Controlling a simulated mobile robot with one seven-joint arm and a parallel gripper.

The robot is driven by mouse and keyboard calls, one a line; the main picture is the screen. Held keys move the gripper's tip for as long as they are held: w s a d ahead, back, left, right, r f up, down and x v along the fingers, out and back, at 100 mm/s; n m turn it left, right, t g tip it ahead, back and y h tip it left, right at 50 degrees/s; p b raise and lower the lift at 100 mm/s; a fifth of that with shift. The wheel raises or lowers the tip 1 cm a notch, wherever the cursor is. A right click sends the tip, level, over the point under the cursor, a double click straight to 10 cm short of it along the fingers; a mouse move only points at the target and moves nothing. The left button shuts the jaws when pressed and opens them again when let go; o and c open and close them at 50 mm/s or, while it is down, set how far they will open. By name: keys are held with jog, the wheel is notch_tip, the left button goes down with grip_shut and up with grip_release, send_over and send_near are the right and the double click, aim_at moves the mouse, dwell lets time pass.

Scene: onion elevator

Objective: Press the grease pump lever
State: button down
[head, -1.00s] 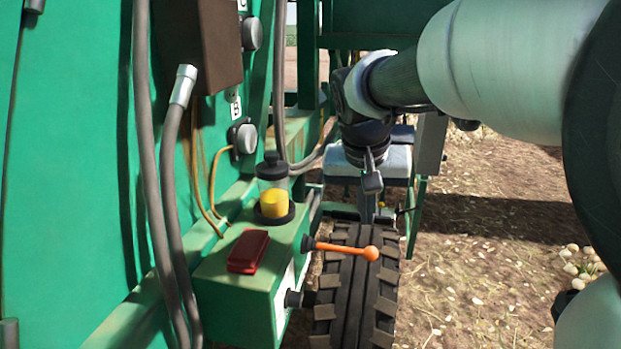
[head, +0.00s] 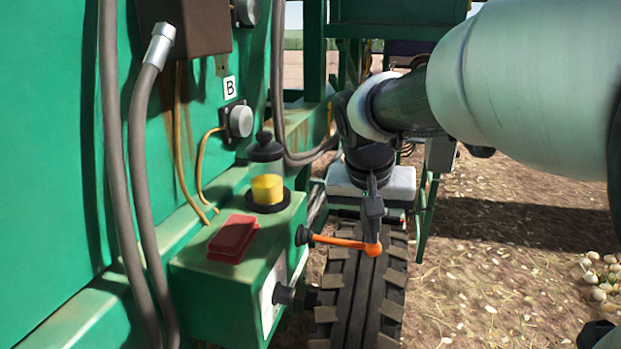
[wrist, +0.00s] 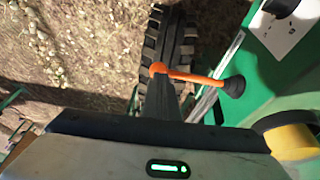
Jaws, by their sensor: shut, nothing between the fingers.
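The grease pump lever (head: 340,242) is an orange rod with a ball end. It sticks out to the right from a black pivot on the green pump box (head: 215,285), above the tyre. My gripper (head: 373,238) points down with shut fingers, its tips at the lever's ball end. In the wrist view the lever (wrist: 195,77) runs right to its black pivot, and my gripper's fingers (wrist: 163,80) overlap its ball end. They look at or touching the ball; exact contact is hard to tell. Nothing is held between the fingers.
A clear reservoir with yellow grease (head: 267,185) and a red block (head: 233,238) sit on top of the box. A black tyre (head: 362,295) lies below the lever. Grey hoses (head: 143,180) hang at the left. Onions (head: 603,275) lie on open ground at right.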

aim_at(374, 252)
jog(key=shift+f, duration=0.15)
jog(key=f+y+b, duration=0.2)
jog(key=f, duration=0.1)
jog(key=d+f+y+b, duration=0.1)
jog(key=shift+s+f+m+t, duration=0.2)
jog(key=shift+f+m+t, duration=0.1)
jog(key=shift+t, duration=0.1)
jog(key=f+b, duration=0.2)
jog(key=f, duration=0.1)
jog(key=shift+a+f, duration=0.15)
jog(key=shift+a, duration=0.05)
jog(key=shift+s+f, duration=0.1)
jog(key=shift+f, duration=0.1)
